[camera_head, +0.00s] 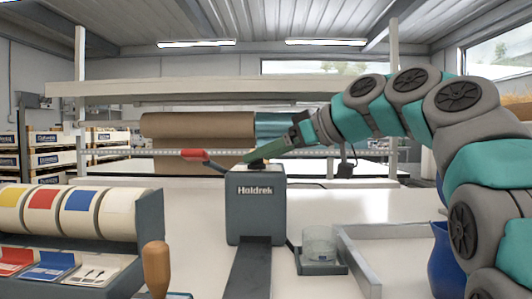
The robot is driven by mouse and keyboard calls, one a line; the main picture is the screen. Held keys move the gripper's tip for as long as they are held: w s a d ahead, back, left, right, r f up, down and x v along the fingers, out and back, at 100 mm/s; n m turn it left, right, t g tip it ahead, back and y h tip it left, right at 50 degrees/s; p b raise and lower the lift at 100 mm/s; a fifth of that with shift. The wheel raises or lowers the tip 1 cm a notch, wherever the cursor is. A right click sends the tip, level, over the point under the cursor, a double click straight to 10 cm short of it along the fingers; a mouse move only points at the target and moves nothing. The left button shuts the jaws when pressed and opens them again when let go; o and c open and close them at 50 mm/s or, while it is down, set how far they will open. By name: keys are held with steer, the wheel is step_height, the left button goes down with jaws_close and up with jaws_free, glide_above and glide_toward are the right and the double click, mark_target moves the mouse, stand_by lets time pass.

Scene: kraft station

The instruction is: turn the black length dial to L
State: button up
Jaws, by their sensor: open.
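A grey machine (255,215) labelled Holdrek stands on the white table in the middle of the view. A small dark part (257,165) on its top, where the black length dial may be, is largely covered by my gripper. I cannot read any dial marks or an L from here. My gripper (262,154) reaches in from the right, pointing down and left, with its tips at the top of the machine. Its jaws are open, but I cannot tell whether they are around the dial or touching it.
A red-ended lever (195,155) sticks out left of the machine top. A label-roll rack (150,220) stands left, a wooden-handled tool (157,268) in front. A clear cup (319,243), an empty grey tray (395,250) and a blue container (444,262) are right. A brown paper roll (195,125) lies behind.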

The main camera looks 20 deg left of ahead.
steer(key=shift+a, duration=0.1)
steer(key=shift+c, duration=0.2)
jaws_close()
stand_by(0.4)
